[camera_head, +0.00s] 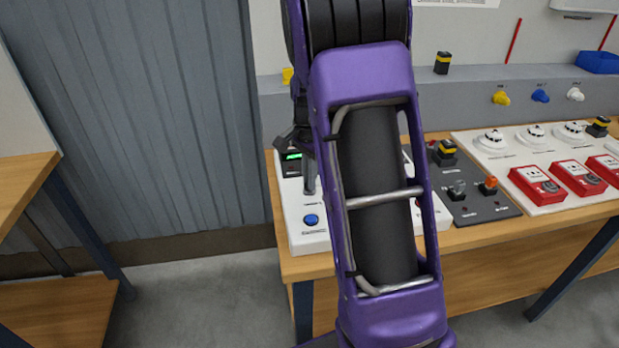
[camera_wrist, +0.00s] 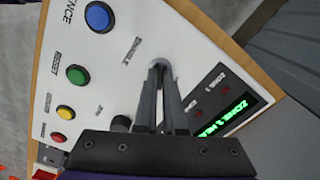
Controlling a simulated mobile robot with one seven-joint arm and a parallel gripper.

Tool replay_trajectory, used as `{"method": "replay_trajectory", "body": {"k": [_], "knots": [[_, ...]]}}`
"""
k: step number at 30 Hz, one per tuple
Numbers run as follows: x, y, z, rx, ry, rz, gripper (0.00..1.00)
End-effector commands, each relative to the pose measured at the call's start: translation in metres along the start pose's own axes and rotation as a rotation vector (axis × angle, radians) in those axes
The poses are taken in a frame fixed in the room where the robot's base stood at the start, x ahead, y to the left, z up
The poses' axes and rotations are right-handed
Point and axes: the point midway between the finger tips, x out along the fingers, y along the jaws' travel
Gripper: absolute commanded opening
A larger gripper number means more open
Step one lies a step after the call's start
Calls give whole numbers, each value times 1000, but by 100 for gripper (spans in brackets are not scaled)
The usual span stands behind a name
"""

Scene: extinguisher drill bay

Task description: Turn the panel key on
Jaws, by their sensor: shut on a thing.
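The white panel (camera_head: 295,205) lies on the wooden bench, partly hidden by my arm; it fills much of the wrist view (camera_wrist: 110,65). My gripper (camera_head: 310,188) points down at the panel between its green display and blue button. In the wrist view my gripper (camera_wrist: 160,72) has its fingers close together, shut on the panel key. A small grey round part (camera_wrist: 157,63) shows at the fingertips. The key itself is mostly hidden by the fingers, so its turn angle cannot be told.
The panel has a blue button (camera_wrist: 98,16), a green button (camera_wrist: 76,74), a yellow button (camera_wrist: 66,111), a red button (camera_wrist: 57,138), a black knob (camera_wrist: 122,123) and a lit green display (camera_wrist: 225,116). A dark switch box (camera_head: 470,208) stands to the right.

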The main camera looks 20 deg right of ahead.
Motion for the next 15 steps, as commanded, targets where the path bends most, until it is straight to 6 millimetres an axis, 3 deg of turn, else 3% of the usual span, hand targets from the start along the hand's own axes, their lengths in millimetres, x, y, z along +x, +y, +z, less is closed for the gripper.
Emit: {"method": "replay_trajectory", "body": {"k": [1,6,15], "knots": [[-1,0,-1,2,2,-2,11],[-1,0,-1,1,1,-2,38],[-2,0,0,0,0,-1,38]]}}
